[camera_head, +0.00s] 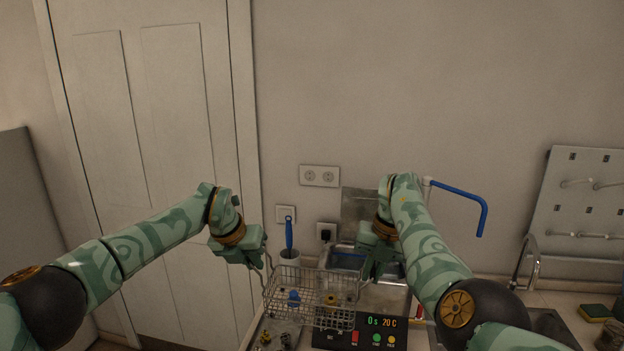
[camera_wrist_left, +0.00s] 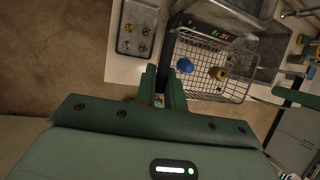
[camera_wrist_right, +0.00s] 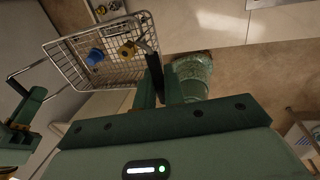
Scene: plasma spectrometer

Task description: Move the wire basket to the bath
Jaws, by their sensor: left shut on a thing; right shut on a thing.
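The wire basket (camera_head: 284,279) is held up between my two grippers, with a blue part (camera_head: 293,298) and a brass-yellow part (camera_head: 331,299) inside. My left gripper (camera_head: 264,264) is shut on the basket's left handle, seen also in the left wrist view (camera_wrist_left: 159,98). My right gripper (camera_head: 368,272) is shut on the right handle, seen also in the right wrist view (camera_wrist_right: 157,98). The bath has a black control panel (camera_head: 345,338) reading 0 s and 20 C. The basket overlaps the panel's upper left in the head view. I cannot tell their height gap.
A metal tray (camera_wrist_left: 137,28) with several brass parts lies left of the basket. A blue-handled brush (camera_head: 289,233) stands in a white holder behind.

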